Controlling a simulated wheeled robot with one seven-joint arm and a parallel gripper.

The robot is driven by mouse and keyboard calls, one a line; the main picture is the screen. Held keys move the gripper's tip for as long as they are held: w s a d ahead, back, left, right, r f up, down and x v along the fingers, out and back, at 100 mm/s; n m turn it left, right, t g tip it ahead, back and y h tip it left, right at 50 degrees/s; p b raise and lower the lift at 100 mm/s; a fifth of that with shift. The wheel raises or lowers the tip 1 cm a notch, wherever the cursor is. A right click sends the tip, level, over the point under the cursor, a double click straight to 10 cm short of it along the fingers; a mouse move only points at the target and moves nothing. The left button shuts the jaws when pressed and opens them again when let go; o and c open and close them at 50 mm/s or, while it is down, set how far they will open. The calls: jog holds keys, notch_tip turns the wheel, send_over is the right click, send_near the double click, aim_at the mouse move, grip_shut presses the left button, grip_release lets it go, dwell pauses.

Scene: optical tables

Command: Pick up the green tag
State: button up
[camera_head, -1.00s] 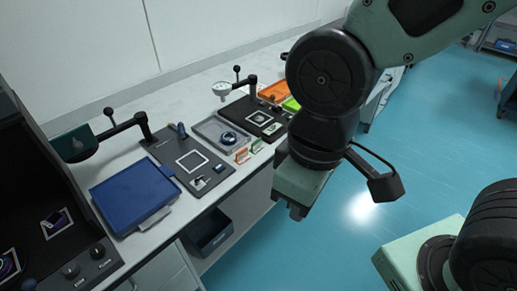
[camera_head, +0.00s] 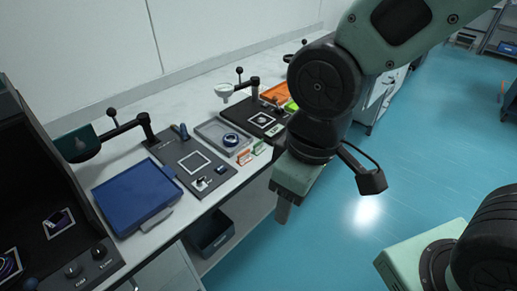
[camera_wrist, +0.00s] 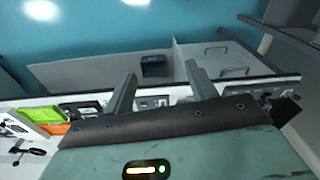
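The green tag (camera_head: 258,147) is a small upright card near the front edge of the bench, with an orange tag (camera_head: 244,157) beside it to the left. My gripper (camera_head: 283,208) hangs in front of the bench edge, over the aisle, to the right of and nearer than the green tag, and apart from it. In the wrist view, the two fingers of my gripper (camera_wrist: 161,90) are spread apart with nothing held between them. I cannot make out the green tag in the wrist view.
A grey tray (camera_head: 208,130) holding a blue ring (camera_head: 231,139) lies behind the tags. A black plate with a white-framed square (camera_head: 195,163) and a blue case (camera_head: 137,196) lie to the left. A dark open bin (camera_head: 209,233) sits below the bench.

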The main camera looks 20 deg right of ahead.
jog(key=w+d+f+t, duration=0.25)
jog(key=w+f, duration=0.35)
jog(key=w, duration=0.3)
jog(key=m+t+y+b, duration=0.1)
jog(key=t+y+b, duration=0.2)
jog(key=t+y, duration=0.4)
send_near(259, 144)
jog(key=shift+t, duration=0.65)
jog(key=p+x, duration=0.1)
jog(key=x, duration=0.1)
jog(key=p+x, duration=0.1)
jog(key=x, duration=0.2)
jog(key=f+p+x, duration=0.1)
jog(key=p+x, duration=0.1)
jog(key=x, duration=0.1)
jog(key=shift+s+a, duration=0.1)
jog(key=shift+s, duration=0.2)
jog(key=c, duration=0.7)
